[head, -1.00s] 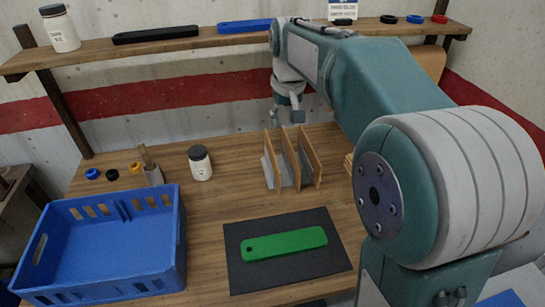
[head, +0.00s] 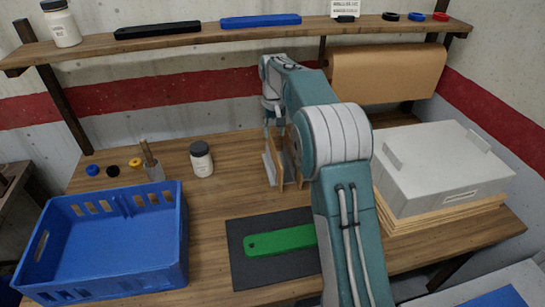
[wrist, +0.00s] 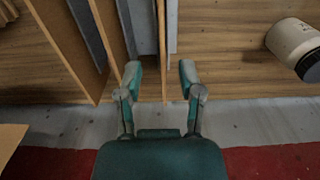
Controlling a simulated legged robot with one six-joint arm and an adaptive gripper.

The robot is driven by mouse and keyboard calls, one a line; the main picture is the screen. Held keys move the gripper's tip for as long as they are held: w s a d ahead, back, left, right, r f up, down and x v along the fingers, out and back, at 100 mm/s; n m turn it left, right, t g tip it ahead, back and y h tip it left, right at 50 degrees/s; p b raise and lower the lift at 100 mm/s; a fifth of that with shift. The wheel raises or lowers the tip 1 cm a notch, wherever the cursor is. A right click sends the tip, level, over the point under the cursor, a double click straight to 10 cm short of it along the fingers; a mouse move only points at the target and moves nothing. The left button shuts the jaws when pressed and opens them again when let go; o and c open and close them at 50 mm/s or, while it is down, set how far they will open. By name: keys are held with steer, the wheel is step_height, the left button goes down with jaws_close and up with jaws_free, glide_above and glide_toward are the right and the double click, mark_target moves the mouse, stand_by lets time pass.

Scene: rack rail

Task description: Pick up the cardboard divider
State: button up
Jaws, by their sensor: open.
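Several upright cardboard dividers stand in a grey slotted holder (head: 268,168) on the table in the head view; my arm hides part of them. In the wrist view, one thin cardboard divider (wrist: 161,45) shows edge-on, in line with the gap between my fingertips. Two more dividers (wrist: 111,35) stand to its left. My gripper (wrist: 160,75) is open, with one finger to each side of that divider's line. I cannot tell whether the fingertips are level with its edge. In the head view my gripper (head: 272,112) is above the holder, partly hidden.
A white jar (head: 202,163) stands left of the holder. A blue crate (head: 105,285) is front left. A green bar (head: 280,241) lies on a dark mat (head: 245,277). A white box (head: 440,175) sits at right. A shelf (head: 190,41) runs along the back wall.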

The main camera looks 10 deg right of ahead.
mark_target(273, 144)
steer(key=shift+s+a+f, duration=0.1)
steer(key=shift+a+f, duration=0.05)
steer(key=shift+f, duration=3.05)
jaws_close()
